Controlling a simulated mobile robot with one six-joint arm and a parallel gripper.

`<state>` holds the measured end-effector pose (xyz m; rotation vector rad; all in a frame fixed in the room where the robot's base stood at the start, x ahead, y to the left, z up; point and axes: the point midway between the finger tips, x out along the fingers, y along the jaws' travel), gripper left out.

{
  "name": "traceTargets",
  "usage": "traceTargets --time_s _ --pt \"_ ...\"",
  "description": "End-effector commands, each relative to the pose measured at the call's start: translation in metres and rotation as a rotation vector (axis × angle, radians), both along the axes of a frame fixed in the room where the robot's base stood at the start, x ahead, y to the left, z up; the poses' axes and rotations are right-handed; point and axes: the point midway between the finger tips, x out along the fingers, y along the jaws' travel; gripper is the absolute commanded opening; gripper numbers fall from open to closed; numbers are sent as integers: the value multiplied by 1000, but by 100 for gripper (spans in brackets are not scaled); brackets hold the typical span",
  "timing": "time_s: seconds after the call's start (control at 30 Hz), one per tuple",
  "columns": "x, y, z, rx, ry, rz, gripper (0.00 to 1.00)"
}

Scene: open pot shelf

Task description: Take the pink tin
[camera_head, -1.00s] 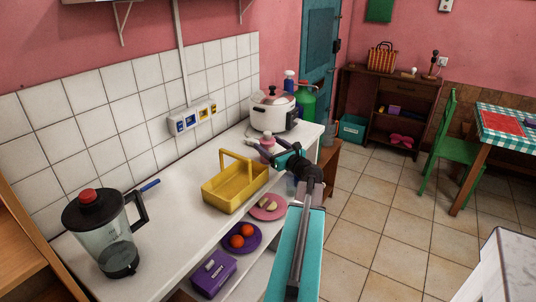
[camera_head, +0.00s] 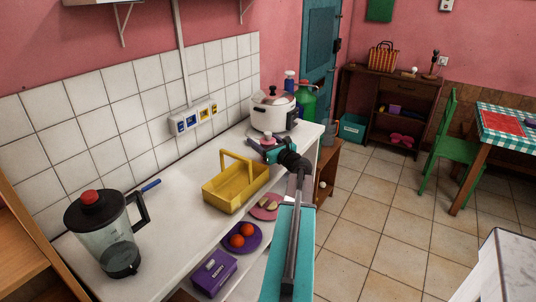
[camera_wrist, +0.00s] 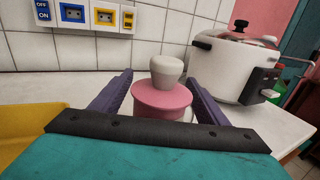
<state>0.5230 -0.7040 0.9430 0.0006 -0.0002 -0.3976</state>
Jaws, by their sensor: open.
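The pink tin (camera_wrist: 161,98) shows in the wrist view on the white counter, upright. In the head view the tin (camera_head: 268,139) is small, just beyond my gripper and in front of the white rice cooker. My gripper (camera_wrist: 159,80) is open, with one purple finger on each side of the tin. I cannot tell whether either finger touches it. In the head view my gripper (camera_head: 262,149) is low over the counter and partly hidden.
The rice cooker (camera_head: 272,114) stands close behind the tin, to the right in the wrist view. A yellow caddy (camera_head: 228,190) is to the left. The tiled wall with a socket panel (camera_head: 193,118) is behind. A blender (camera_head: 106,232) stands at the near left.

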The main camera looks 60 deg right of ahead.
Motion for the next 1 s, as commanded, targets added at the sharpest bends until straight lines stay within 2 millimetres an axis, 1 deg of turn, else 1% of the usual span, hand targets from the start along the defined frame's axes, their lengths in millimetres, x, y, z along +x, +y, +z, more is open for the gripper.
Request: traceTargets --time_s 0.57,0.8,0.87,1.0 --pt "0 -1 0 -1 0 -1 68" --pt "0 -1 0 0 0 -2 28" --pt "0 -1 0 0 0 -2 18" --pt "0 -1 1 0 -1 -2 18"
